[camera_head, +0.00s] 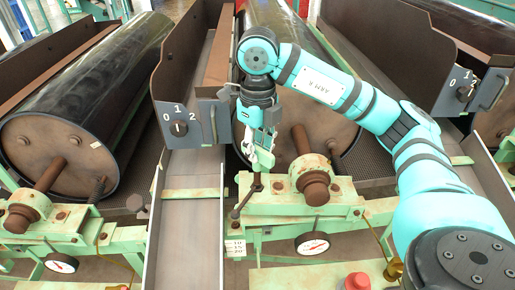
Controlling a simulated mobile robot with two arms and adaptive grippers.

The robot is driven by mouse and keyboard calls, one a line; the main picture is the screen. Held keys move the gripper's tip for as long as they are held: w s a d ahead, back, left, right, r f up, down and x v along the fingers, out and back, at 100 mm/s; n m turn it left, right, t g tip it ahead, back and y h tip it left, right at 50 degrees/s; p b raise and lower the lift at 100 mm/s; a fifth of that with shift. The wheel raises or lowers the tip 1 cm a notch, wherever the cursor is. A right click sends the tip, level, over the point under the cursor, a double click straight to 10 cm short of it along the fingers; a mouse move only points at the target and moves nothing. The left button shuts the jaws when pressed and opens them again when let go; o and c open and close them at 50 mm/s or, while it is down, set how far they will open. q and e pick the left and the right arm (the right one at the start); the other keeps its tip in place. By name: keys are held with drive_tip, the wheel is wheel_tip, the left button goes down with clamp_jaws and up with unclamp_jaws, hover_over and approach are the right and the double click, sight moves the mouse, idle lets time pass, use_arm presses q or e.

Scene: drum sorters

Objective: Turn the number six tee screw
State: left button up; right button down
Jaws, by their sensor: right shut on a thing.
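The dark tee screw (246,197) stands on the green frame of the middle drum. Its bar slants from upper right to lower left. My right gripper (260,165) reaches down from above and is shut on the upper end of the bar. The fingers partly hide that end. A small white label (235,248) sits below the screw, its marking too small to read. My left gripper is not in view.
Dark drums (85,115) lie on both sides of a grey chute (188,230). A rusty shaft end (314,185) stands close right of the screw. A switch box (186,124), a dial gauge (312,243) and a red button (357,282) are nearby.

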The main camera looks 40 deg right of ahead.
drive_tip(key=n+b, duration=0.1)
drive_tip(key=n, duration=0.8)
drive_tip(key=shift+n, duration=0.4)
drive_tip(key=n+b, duration=0.1)
drive_tip(key=n, duration=0.8)
drive_tip(key=shift+n, duration=0.4)
drive_tip(key=n, duration=0.5)
drive_tip(key=shift+w+b, duration=0.1)
drive_tip(key=shift+b, duration=0.25)
drive_tip(key=n, duration=1)
drive_tip(key=shift+n+b, duration=0.3)
drive_tip(key=shift+n, duration=2.2)
